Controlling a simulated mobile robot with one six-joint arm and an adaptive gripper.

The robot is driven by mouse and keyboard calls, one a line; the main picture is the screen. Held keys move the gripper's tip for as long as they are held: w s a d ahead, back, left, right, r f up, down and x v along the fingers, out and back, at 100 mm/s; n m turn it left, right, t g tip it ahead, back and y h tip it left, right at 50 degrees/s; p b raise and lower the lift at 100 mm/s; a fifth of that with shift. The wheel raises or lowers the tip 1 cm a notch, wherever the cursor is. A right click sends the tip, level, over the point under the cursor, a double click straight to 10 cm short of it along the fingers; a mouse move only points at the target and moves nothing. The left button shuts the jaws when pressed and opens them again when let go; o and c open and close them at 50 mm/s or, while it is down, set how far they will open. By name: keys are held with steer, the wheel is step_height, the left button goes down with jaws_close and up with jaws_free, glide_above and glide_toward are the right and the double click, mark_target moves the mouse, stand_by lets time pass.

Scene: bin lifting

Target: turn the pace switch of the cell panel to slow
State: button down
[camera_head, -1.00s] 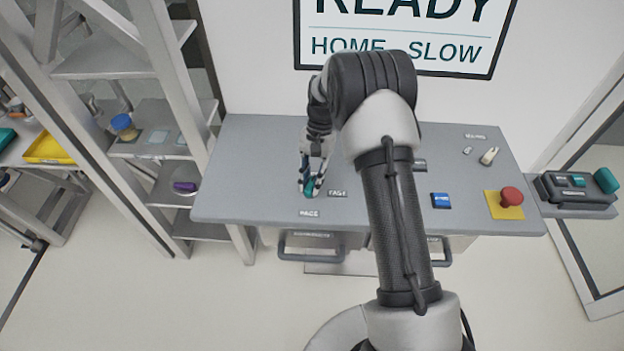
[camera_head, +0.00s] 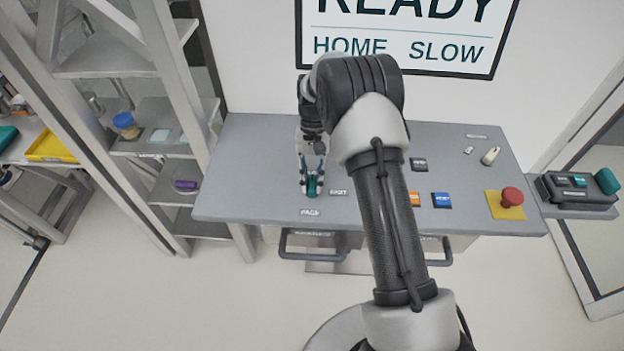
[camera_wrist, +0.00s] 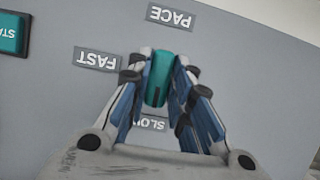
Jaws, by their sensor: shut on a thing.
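The pace switch is a teal knob (camera_head: 312,186) on the grey panel top (camera_head: 250,150). In the wrist view the same knob (camera_wrist: 158,78) stands between my fingers. My gripper (camera_head: 313,190) is shut on it, one finger at each side. In the wrist view, the knob's long axis runs almost straight from the SLOW label (camera_wrist: 154,124) toward the PACE label (camera_wrist: 172,17). The FAST label (camera_wrist: 97,60) lies off to its left. The SLOW label is partly hidden by my fingers. The wall display (camera_head: 400,45) reads READY, HOME, SLOW.
A teal button (camera_wrist: 12,35) shows at the wrist view's left edge. Blue (camera_head: 441,200) and orange (camera_head: 415,199) buttons, a red stop button (camera_head: 512,196) and a cream lever (camera_head: 490,156) are on the panel's right. Shelves (camera_head: 175,150) stand at left.

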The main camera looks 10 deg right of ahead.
steer(key=shift+s+f, duration=0.1)
steer(key=c, duration=1.4)
jaws_free()
steer(key=shift+c, duration=0.2)
